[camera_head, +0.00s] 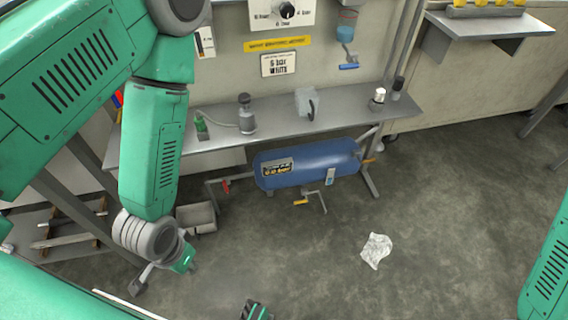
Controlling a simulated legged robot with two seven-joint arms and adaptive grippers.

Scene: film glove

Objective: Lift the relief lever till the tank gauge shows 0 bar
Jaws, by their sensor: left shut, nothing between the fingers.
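A blue tank (322,159) lies on its side under the bench, with a dark label with yellow lettering on its front; the lettering is too small to read surely. A small pale panel (330,177) is on its front right; I cannot tell if it is the gauge. Small handles show around the tank: red (226,186) at the left, yellow (301,202) below, orange (368,161) at the right. I cannot tell which is the relief lever. My left gripper (190,267) is shut and empty, pointing down, left of and below the tank, apart from it.
A grey bench (275,125) above the tank carries several small items. A grey bin (196,217) stands on the floor close to my left wrist. A crumpled white cloth (376,250) lies on open floor. A wooden rack (70,225) is at the left.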

